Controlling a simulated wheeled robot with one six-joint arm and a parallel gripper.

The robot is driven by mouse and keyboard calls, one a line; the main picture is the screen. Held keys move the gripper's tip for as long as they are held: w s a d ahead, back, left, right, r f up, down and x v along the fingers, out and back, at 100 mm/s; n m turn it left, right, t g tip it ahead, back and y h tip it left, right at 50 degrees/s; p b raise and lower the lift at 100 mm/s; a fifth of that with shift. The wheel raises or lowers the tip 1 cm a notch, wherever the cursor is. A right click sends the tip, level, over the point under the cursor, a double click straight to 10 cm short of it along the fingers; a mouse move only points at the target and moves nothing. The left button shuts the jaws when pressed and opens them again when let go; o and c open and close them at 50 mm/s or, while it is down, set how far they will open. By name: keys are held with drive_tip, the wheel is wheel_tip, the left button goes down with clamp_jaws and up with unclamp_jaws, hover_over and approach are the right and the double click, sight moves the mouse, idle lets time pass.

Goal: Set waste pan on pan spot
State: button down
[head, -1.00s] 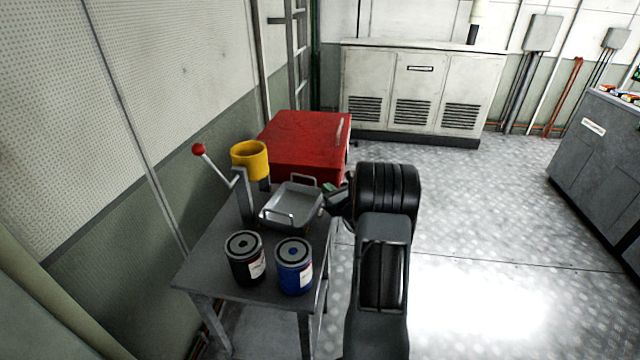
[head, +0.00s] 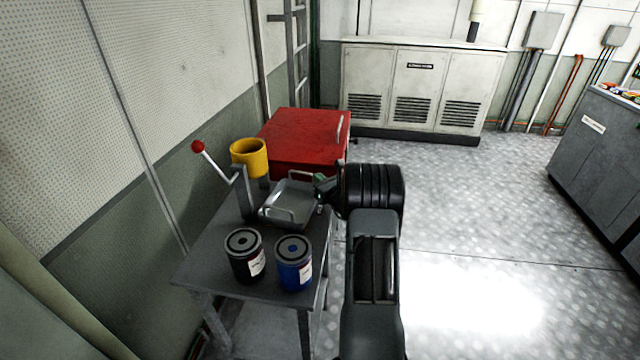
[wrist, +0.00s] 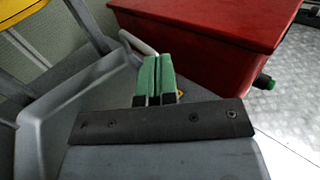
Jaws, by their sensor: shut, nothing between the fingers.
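The waste pan is a shallow grey tray (head: 287,207) with a raised handle at each end. It sits on the grey table, just right of the press stand. In the wrist view, the pan (wrist: 35,130) fills the left side. My gripper (head: 322,187) is at the pan's far right corner, close to the far handle. Its green fingers (wrist: 155,72) are together in the wrist view with nothing between them, near the end of a pale handle bar. I cannot tell if they touch it. I cannot make out a marked pan spot.
A yellow cup (head: 249,157) sits on the press with a red-knobbed lever (head: 198,147). A black filter can (head: 245,256) and a blue one (head: 294,264) stand at the table's front. A red cabinet (head: 305,140) stands behind the table. The floor to the right is clear.

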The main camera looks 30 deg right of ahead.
drive_tip(key=shift+w+f+b, duration=0.2)
drive_tip(key=shift+w+b, duration=0.1)
drive_tip(key=shift+w, duration=0.2)
drive_tip(key=shift+w+r, duration=0.1)
drive_tip(key=shift+r, duration=0.05)
